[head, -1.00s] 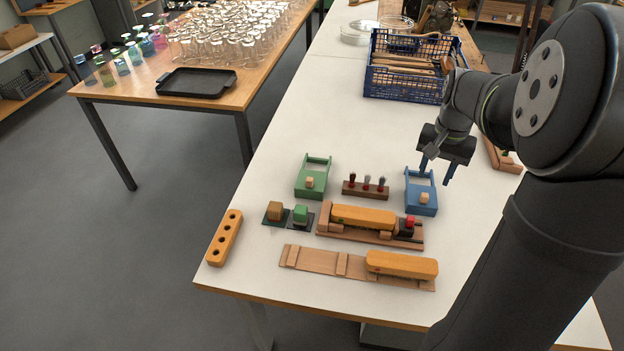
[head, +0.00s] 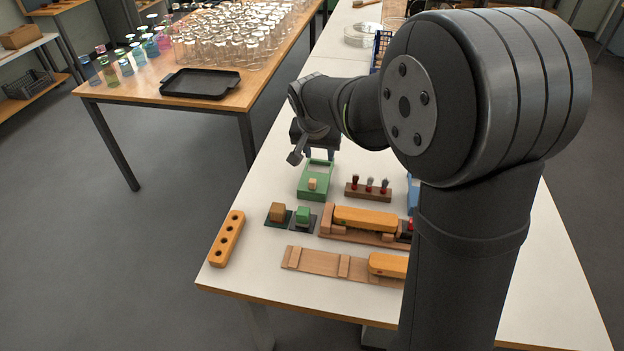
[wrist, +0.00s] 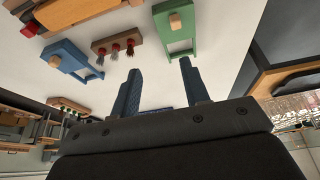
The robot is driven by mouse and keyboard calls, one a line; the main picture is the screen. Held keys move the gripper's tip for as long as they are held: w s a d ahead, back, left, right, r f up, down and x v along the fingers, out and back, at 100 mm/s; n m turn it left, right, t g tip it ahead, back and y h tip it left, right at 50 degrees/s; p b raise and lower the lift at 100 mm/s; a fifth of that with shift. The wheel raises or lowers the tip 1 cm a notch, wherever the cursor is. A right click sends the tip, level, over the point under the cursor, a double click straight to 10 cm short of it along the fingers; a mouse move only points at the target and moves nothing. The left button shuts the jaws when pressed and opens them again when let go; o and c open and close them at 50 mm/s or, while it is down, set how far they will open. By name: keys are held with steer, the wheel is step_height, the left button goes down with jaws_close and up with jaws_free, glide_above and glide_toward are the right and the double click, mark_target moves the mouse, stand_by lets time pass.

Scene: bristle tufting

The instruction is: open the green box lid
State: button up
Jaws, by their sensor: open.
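The green box (head: 316,176) stands on the white table, with a small light wooden knob (head: 312,184) on its lid. It also shows in the wrist view (wrist: 177,27) at the top, ahead of the fingers. The lid appears closed, but I cannot be sure. My gripper (wrist: 158,85) is open and empty, its two blue fingers apart. In the head view it hangs above and just behind the far end of the green box, and my arm partly hides the fingers.
A wooden rack (head: 368,190) with several red-and-grey tufts stands right of the green box. A blue box (wrist: 68,60) lies beyond it, mostly hidden by my arm in the head view.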

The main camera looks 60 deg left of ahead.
steer(key=s+a, duration=0.2)
steer(key=s, duration=0.1)
glide_toward(312, 181)
steer(key=x, duration=0.8)
steer(key=shift+w+a+f, duration=0.1)
steer(key=shift+w+f, duration=0.05)
steer(key=shift+f, duration=0.25)
jaws_close()
